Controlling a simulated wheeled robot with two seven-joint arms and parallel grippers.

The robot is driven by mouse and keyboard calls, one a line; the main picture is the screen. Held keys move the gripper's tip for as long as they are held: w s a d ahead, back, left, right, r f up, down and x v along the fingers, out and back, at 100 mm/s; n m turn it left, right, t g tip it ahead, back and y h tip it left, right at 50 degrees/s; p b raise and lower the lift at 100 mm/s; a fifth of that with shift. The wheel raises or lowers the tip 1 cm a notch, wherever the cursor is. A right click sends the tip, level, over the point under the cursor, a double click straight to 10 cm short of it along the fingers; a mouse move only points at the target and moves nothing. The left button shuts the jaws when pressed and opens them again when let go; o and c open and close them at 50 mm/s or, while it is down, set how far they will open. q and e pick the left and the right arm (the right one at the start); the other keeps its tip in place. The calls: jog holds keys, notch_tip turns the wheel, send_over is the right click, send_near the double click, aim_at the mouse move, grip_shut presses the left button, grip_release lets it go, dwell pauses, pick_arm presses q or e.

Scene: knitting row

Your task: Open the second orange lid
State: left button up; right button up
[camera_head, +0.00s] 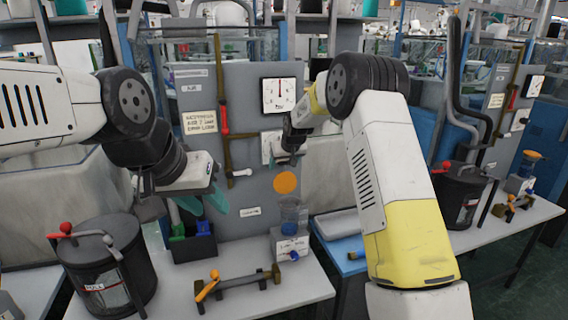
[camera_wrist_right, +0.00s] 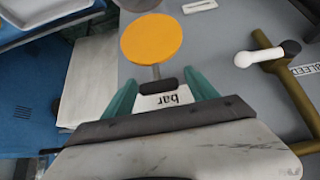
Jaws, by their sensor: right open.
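An orange round lid (camera_head: 285,183) shows its face towards me, above a bluish clear cup (camera_head: 290,215) at the right of the near grey panel. In the right wrist view, an orange disc (camera_wrist_right: 152,38) lies just beyond my right gripper (camera_wrist_right: 160,95), whose teal fingers are apart. A dark bar and a white plate marked "bar" show between them. In the head view the right fingertips are hard to make out near the lower gauge. Another orange lid (camera_head: 533,155) lies nearly flat on the far right station. My left gripper (camera_head: 196,207) is open and empty, above green and blue boxes.
A dark pot (camera_head: 106,265) with a red-knobbed lever stands at left. A bracket with an orange handle (camera_head: 236,284) lies on the near table. A gauge (camera_head: 279,95) and brown pipes with a red lever (camera_head: 219,87) are on the panel. A second dark pot (camera_head: 462,195) stands at right.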

jog(key=shift+r, duration=0.2)
jog(key=v, duration=0.7)
jog(key=shift+s+r, duration=0.25)
jog(key=shift+d, duration=0.1)
jog(key=s+d+r+m, duration=0.1)
jog(key=s+d+r, duration=0.45)
jog(key=s, duration=0.45)
jog(key=s+d+r+m, duration=0.1)
jog(key=s+d+r, duration=0.4)
jog(key=s, duration=0.5)
jog(key=s+d+f, duration=0.1)
jog(key=s, duration=1)
jog(key=s+d+f+m, duration=0.1)
jog(key=s+d, duration=0.1)
jog(key=s, duration=1)
jog(key=shift+s+d+g, duration=0.2)
jog(key=shift+d+g, duration=0.1)
jog(key=shift+g, duration=0.1)
